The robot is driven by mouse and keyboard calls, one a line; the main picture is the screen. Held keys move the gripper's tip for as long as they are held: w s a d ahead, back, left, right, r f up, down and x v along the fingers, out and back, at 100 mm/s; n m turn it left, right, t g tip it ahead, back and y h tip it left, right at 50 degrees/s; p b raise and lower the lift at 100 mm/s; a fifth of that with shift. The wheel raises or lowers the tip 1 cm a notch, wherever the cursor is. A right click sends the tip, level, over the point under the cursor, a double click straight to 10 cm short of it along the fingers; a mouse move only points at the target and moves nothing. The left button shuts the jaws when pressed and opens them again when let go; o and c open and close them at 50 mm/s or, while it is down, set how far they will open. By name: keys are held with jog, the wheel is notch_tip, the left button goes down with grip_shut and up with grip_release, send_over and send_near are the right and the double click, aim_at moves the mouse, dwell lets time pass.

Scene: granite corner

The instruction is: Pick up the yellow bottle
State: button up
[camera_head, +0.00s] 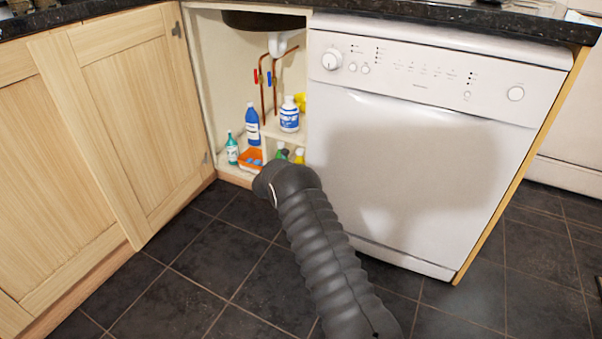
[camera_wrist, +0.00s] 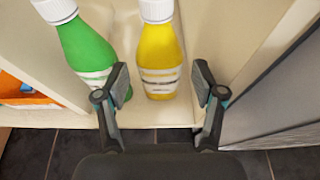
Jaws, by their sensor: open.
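The yellow bottle (camera_wrist: 160,60) has a white cap and a pale striped label. In the wrist view it stands on the cabinet floor, just beyond the gap between my fingers. My gripper (camera_wrist: 161,90) is open, one finger to the left of the bottle and one to the right, and nothing is held. In the head view a small part of the yellow bottle (camera_head: 299,155) shows low in the open cabinet beside the dishwasher. My arm hides its lower part and my gripper there.
A green bottle (camera_wrist: 84,48) stands close on the left of the yellow one. An orange container (camera_head: 251,157), a blue bottle (camera_head: 252,125) and a teal bottle (camera_head: 232,148) stand further left. The cabinet's right wall (camera_wrist: 262,50) and the dishwasher (camera_head: 420,150) bound the right side.

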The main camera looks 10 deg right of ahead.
jog(key=shift+x, duration=2)
jog(key=shift+r, duration=0.2)
jog(key=shift+r, duration=0.1)
jog(key=c, duration=1.3)
